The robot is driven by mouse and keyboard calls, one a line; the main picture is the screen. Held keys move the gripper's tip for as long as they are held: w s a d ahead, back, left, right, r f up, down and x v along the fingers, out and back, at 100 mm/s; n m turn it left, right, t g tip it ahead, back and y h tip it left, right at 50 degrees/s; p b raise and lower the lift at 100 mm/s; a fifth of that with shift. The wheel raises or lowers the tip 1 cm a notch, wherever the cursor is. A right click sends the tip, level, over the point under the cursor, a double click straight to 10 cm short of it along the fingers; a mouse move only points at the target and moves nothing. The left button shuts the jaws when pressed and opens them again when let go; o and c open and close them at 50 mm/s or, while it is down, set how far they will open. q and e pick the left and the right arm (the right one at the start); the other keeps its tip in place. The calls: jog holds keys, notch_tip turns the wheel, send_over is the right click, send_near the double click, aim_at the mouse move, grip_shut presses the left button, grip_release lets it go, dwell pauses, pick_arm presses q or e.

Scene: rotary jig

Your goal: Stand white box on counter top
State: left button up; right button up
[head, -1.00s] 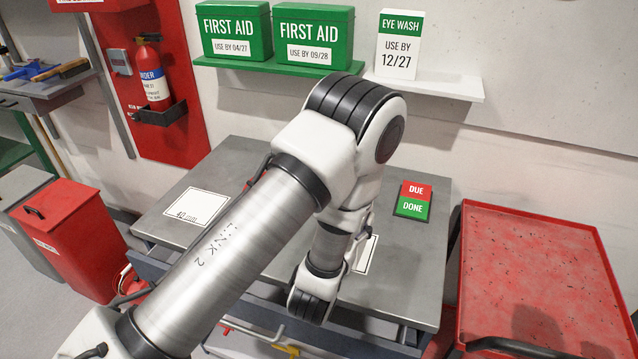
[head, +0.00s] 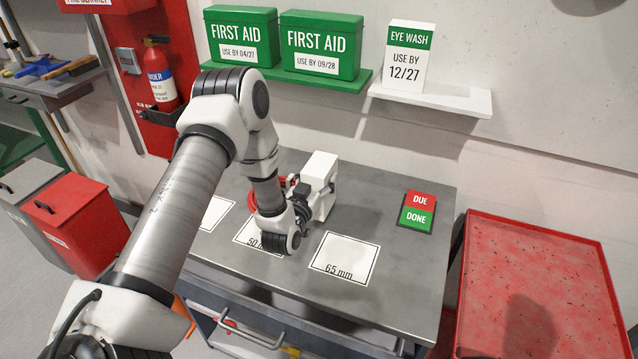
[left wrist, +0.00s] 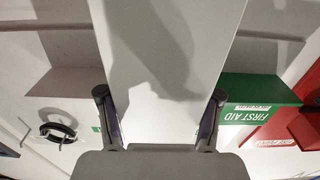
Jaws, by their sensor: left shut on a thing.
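A plain white box (head: 321,172) is upright over the grey counter top (head: 395,275), behind the printed squares. My left gripper (head: 308,198) is shut on it from the left and front. I cannot tell whether its base touches the counter. In the left wrist view the white box (left wrist: 165,60) fills the space between the two dark fingers of the left gripper (left wrist: 160,98). My right gripper is not in view.
The counter carries a 50 mm square, a 65 mm square (head: 345,258) and a red and green DUE/DONE sign (head: 418,212). A red coiled item (head: 268,194) is partly hidden by my wrist. Wall shelves above hold green first aid boxes (head: 320,45) and an eye wash box (head: 408,55). A red-topped cart (head: 540,270) stands right.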

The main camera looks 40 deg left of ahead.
pick_arm(q)
notch_tip(320, 180, down, 3)
jog(key=shift+d+p, duration=0.1)
jog(key=shift+p, duration=0.25)
jog(key=shift+w+f, duration=0.15)
jog(key=shift+f, duration=0.2)
jog(key=shift+f+b, duration=0.15)
jog(key=shift+b, duration=0.2)
jog(key=o, duration=1.7)
jog(key=shift+o, duration=0.2)
jog(key=shift+s+r+p, duration=0.2)
jog(key=shift+r+p, duration=0.15)
jog(key=b+v, duration=0.3)
jog(key=v, duration=0.9)
jog(key=shift+f, duration=0.2)
